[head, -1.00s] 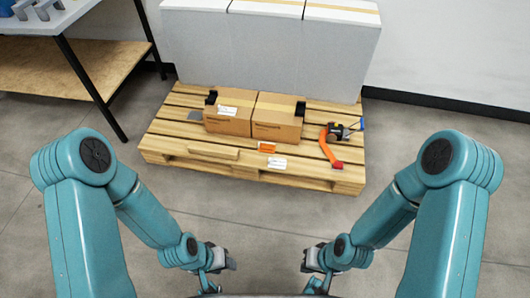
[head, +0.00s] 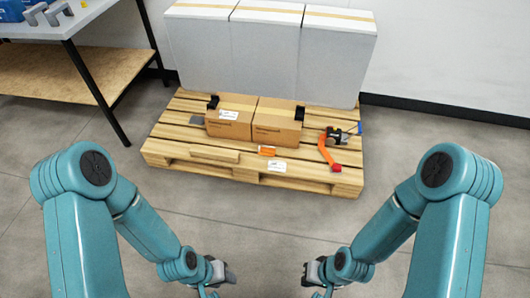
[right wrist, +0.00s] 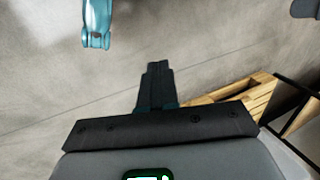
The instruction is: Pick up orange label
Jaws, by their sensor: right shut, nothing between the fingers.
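The orange label (head: 267,151) is a small flat orange piece at the front part of the wooden pallet (head: 215,172), just in front of the cardboard boxes. A white label (head: 277,166) lies just in front of it, at the pallet's front edge. My left gripper (head: 229,274) is low in the head view, in front of the pallet and apart from it; its jaws are too small to read. My right gripper (head: 306,275) is also short of the pallet. In the right wrist view its fingers (right wrist: 158,72) are together and empty above the grey floor.
Two cardboard boxes (head: 276,130) and a long orange piece (head: 328,155) with a dark device (head: 333,136) sit on the pallet. Tall grey-white boxes (head: 265,58) stand behind. A table (head: 80,18) is at the left. The floor before the pallet is clear.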

